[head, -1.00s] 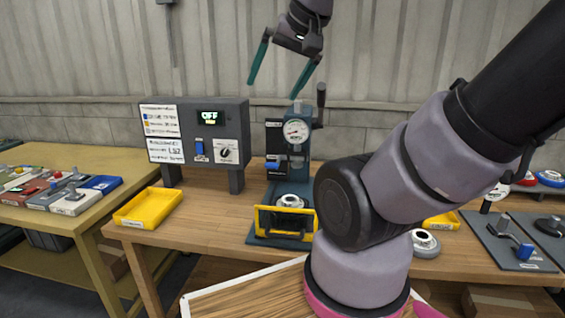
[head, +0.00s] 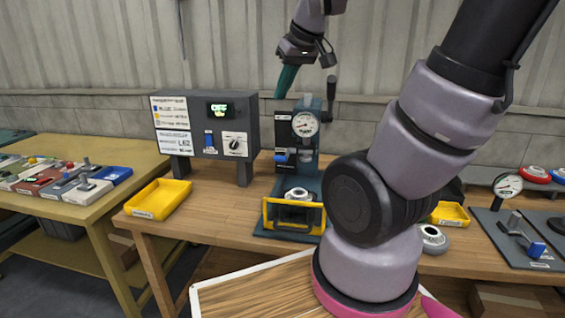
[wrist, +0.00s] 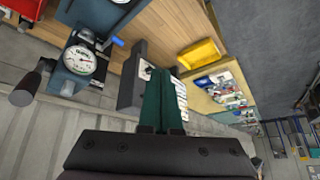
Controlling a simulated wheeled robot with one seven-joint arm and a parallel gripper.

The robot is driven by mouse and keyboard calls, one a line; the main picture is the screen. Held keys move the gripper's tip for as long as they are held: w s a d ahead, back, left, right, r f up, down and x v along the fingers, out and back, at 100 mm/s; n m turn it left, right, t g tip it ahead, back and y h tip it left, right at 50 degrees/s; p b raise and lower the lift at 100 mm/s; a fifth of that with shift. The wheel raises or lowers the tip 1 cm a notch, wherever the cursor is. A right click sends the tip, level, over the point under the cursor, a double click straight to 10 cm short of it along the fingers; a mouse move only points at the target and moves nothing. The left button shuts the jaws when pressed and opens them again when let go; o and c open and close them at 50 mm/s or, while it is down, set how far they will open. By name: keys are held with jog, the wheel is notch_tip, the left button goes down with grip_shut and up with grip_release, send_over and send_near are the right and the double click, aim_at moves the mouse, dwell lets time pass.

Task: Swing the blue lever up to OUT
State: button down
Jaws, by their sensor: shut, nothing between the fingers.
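Three blue-handled parts show, and I cannot read OUT beside any of them. A blue lever (head: 281,157) sticks out at the left of the dark gauge press (head: 305,150); in the wrist view a blue tip (wrist: 118,41) shows beside the gauge. Another blue grip (head: 537,249) is on a plate at the far right. My gripper (head: 279,96) is in the air above and left of the press, its teal fingers together and empty; they also show in the wrist view (wrist: 166,72).
A yellow tray (head: 158,200) stands in front of the control box. A yellow frame guard (head: 294,230) crosses the front of the press base, and a black-knobbed crank (head: 331,92) rises at its right. A second table (head: 95,222) stands at left.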

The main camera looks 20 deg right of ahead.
jog(key=w+d+f+n, duration=0.1)
jog(key=w+f+n, duration=0.4)
jog(key=w+f, duration=0.1)
jog(key=n+h, duration=0.5)
jog(key=n, duration=1.7)
send_near(279, 158)
notch_tip(279, 158, down, 5)
jog(key=s+a, duration=0.2)
jog(key=w+d+f, duration=0.4)
jog(key=w, duration=0.1)
jog(key=shift+w+g, duration=0.3)
jog(key=shift+g, duration=0.1)
jog(key=shift+d+r, duration=0.1)
jog(key=shift+d, duration=0.1)
jog(key=shift+r+g, duration=0.1)
jog(key=shift+g, duration=0.3)
jog(key=shift+r+g+y, duration=0.55)
jog(key=shift+g+y, duration=0.15)
jog(key=shift+g, duration=0.1)
